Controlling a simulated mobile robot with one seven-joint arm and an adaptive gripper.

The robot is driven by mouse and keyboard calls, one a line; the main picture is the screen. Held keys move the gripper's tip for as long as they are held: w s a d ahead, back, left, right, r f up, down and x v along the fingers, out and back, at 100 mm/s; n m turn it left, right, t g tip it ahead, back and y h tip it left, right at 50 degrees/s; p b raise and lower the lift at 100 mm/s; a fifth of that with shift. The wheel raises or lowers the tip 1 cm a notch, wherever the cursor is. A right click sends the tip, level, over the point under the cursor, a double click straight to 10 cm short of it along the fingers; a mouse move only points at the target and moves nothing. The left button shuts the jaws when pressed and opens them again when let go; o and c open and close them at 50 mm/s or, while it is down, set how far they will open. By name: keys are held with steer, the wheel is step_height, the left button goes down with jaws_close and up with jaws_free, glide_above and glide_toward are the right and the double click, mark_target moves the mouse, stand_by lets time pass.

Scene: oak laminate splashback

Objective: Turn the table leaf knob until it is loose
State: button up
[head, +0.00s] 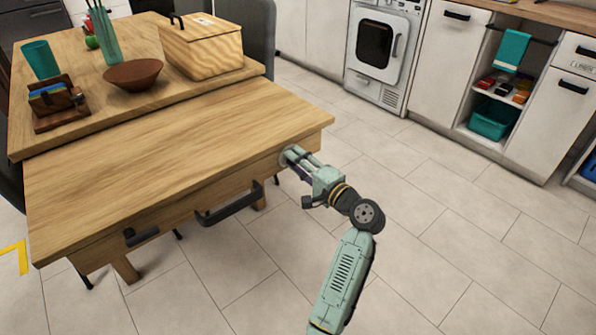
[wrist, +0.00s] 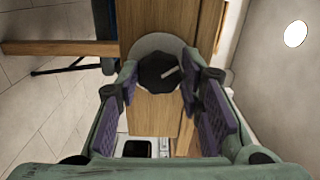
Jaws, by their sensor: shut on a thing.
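The table leaf (head: 165,140) is a wooden panel at the near end of the table, with its front edge facing me. The knob (wrist: 160,72) is dark and many-sided, with a pale mark on its face, in front of a round grey plate (wrist: 150,43) in the wrist view. In the head view my gripper (head: 292,160) is at the right end of the leaf's front edge and hides the knob. In the wrist view my gripper (wrist: 158,82) has a finger on each side of the knob and is shut on it.
A black bar handle (head: 232,205) and a smaller black fitting (head: 142,238) are on the leaf's front. A bowl (head: 133,73), a wooden box (head: 203,48), a teal cup (head: 40,60) and a caddy (head: 58,105) stand farther back on the table. Tiled floor (head: 460,240) is free at right.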

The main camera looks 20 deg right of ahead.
steer(key=shift+d+f+n+b, duration=0.1)
steer(key=shift+n+b, duration=4.35)
steer(key=shift+n, duration=0.25)
steer(key=shift+f+n+b, duration=0.1)
steer(key=shift+n+b, duration=4.35)
steer(key=shift+n, duration=0.25)
steer(key=shift+r, duration=0.1)
steer(key=o, duration=1.2)
steer(key=shift+c, duration=0.2)
steer(key=shift+d, duration=0.1)
